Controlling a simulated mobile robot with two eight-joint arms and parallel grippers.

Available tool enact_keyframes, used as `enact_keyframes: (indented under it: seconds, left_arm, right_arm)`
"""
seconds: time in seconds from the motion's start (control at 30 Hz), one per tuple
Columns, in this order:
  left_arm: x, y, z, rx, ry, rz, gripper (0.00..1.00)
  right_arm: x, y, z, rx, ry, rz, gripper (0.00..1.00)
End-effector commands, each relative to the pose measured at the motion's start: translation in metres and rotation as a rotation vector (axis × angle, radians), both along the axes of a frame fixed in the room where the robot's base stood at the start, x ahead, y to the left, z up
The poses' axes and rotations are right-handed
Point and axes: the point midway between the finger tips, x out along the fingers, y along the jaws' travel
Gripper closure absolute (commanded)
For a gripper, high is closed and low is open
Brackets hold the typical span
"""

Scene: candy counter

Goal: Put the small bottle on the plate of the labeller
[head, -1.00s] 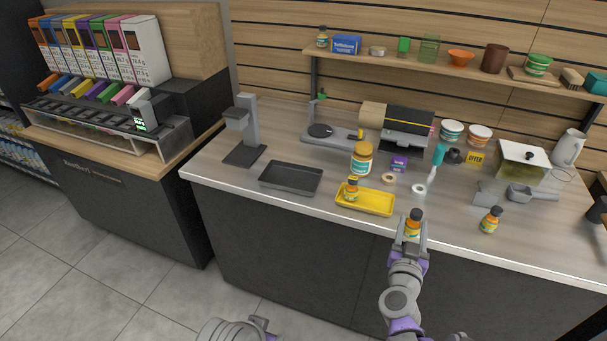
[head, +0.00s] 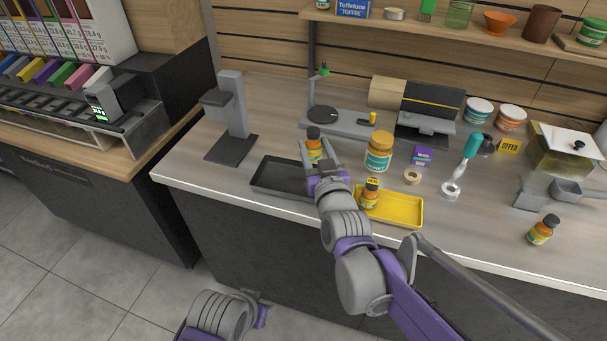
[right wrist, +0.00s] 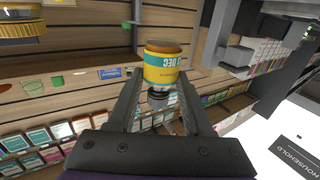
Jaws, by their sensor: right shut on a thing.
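My right gripper (head: 318,167) is shut on a small orange bottle (head: 314,145) with a dark cap and holds it upright, seen over the right end of the black tray. In the right wrist view the bottle (right wrist: 162,68) is between the two fingers (right wrist: 157,98), with its label facing the camera. What looks like the labeller (head: 350,127) is a grey unit behind the bottle, with a round dark plate (head: 323,114) that is bare. Part of my left arm shows low in the head view, and its gripper (head: 262,312) is unclear.
A black tray (head: 262,186) and a yellow tray (head: 408,222) with another small bottle (head: 370,192) lie in front. A large jar (head: 379,152) stands right of the held bottle. A grey stand (head: 232,122) is at left. Another small bottle (head: 543,229) stands at right.

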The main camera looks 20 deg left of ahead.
Motion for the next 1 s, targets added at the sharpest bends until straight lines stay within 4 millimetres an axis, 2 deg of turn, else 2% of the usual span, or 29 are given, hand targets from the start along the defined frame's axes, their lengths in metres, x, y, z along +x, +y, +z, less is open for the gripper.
enact_keyframes:
  seconds: [0.13, 0.47, 0.57, 0.7, 0.87, 1.0]
  left_arm:
    - [0.000, 0.000, -0.003, 0.000, 0.001, 0.000, 0.50]
    - [0.000, 0.000, -0.003, 0.000, 0.001, 0.000, 0.50]
    - [-0.001, 0.000, -0.007, 0.000, 0.002, 0.000, 0.50]
    - [-0.001, 0.000, -0.013, 0.000, 0.004, 0.000, 0.50]
    - [-0.001, 0.000, -0.017, 0.000, 0.005, 0.000, 0.50]
    - [-0.001, 0.000, -0.023, 0.000, 0.007, 0.000, 0.50]
  right_arm:
    - [-0.004, 0.007, 0.002, 0.001, -0.001, 0.019, 1.00]
    - [-0.004, 0.008, 0.002, 0.001, -0.001, 0.021, 1.00]
    - [-0.004, 0.008, -0.010, 0.001, 0.001, 0.021, 1.00]
    - [-0.004, 0.008, -0.035, 0.000, 0.000, 0.020, 1.00]
    - [-0.004, 0.008, -0.050, 0.000, 0.000, 0.020, 1.00]
    - [-0.004, 0.008, -0.072, 0.000, 0.000, 0.020, 1.00]
